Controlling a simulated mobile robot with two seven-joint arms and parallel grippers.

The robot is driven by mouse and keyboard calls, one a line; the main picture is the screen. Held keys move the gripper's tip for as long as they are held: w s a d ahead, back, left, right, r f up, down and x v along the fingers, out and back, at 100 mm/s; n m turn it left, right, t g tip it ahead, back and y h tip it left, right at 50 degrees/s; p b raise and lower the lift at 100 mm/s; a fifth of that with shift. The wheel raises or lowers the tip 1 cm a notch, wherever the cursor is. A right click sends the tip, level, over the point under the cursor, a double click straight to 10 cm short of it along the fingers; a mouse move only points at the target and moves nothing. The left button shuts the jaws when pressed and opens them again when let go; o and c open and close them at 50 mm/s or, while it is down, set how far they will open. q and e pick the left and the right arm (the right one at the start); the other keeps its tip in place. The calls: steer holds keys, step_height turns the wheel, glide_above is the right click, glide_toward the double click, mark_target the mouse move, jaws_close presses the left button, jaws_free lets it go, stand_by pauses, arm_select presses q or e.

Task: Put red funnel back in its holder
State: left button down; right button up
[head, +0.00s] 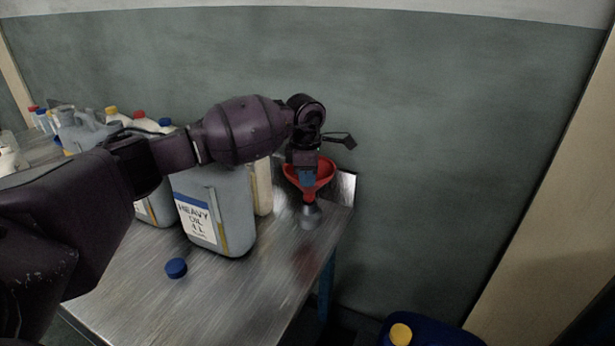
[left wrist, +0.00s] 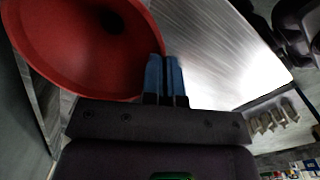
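The red funnel (head: 326,174) is upright at the far right corner of the metal table, with its wide mouth up. Its spout meets the grey holder (head: 311,215); I cannot tell whether it is seated in it. My left gripper (head: 306,180) is at the funnel's mouth. In the left wrist view the funnel (left wrist: 75,50) fills the upper left. The blue fingers (left wrist: 165,78) are close together with the funnel's rim at the gap, and look shut on it. The right gripper is not in view.
A grey "HEAVY OIL" canister (head: 232,200) stands left of the funnel. A blue cap (head: 176,268) lies on the table (head: 235,295). More bottles (head: 112,115) stand at the back left. A blue container with a yellow cap (head: 400,334) is below, right of the table.

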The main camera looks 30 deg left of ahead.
arm_select(q)
steer(key=shift+f+b, duration=0.35)
steer(key=shift+f, duration=0.7)
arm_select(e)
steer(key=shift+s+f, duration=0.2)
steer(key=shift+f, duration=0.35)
arm_select(q)
steer(key=shift+f, duration=0.2)
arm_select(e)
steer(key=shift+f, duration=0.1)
